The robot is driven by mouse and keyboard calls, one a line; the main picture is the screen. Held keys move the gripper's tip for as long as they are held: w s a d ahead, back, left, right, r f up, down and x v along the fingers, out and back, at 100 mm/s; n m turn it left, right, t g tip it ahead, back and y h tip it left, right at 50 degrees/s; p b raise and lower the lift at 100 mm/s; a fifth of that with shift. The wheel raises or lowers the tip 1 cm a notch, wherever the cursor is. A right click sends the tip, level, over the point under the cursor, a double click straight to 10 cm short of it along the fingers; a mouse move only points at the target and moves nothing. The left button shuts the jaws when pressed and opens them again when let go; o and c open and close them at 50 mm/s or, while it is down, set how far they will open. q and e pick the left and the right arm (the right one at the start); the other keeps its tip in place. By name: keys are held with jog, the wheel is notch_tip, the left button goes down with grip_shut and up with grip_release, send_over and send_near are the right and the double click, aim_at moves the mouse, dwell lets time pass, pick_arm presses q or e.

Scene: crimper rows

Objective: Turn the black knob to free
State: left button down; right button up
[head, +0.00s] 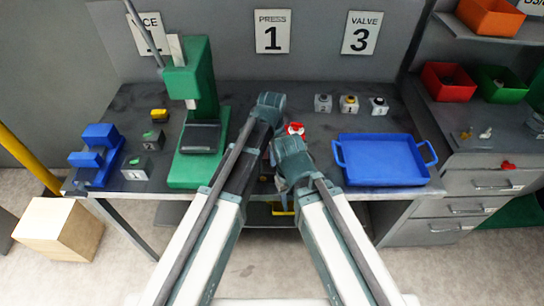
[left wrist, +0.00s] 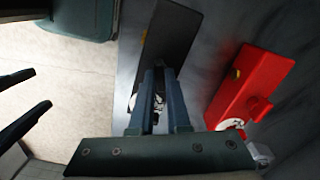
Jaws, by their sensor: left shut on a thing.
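In the left wrist view a dark plate (left wrist: 176,32) with a small yellow mark lies under my left gripper (left wrist: 158,72). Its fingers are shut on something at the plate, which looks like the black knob. The knob itself is hidden between the fingers, so its angle cannot be read. Pale dial parts show beside and between the fingers. In the head view my arms cover this spot. My right gripper (left wrist: 42,88) shows at the left edge of the left wrist view, its two dark fingers apart and empty, away from the plate.
A red plate with a red knob (left wrist: 259,108) stands close to the right; it also shows in the head view (head: 294,129). A green press (head: 195,90) stands left, a blue tray (head: 385,178) right. Three small knob boxes (head: 348,104) sit behind.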

pick_arm(q)
jog(key=n, duration=1.3)
dwell(0.5)
jog(key=c, duration=0.9)
grip_release()
notch_tip(320, 180, up, 14)
jog(key=p, duration=1.3)
jog(key=shift+f+p, duration=0.1)
jog(key=shift+p, duration=0.3)
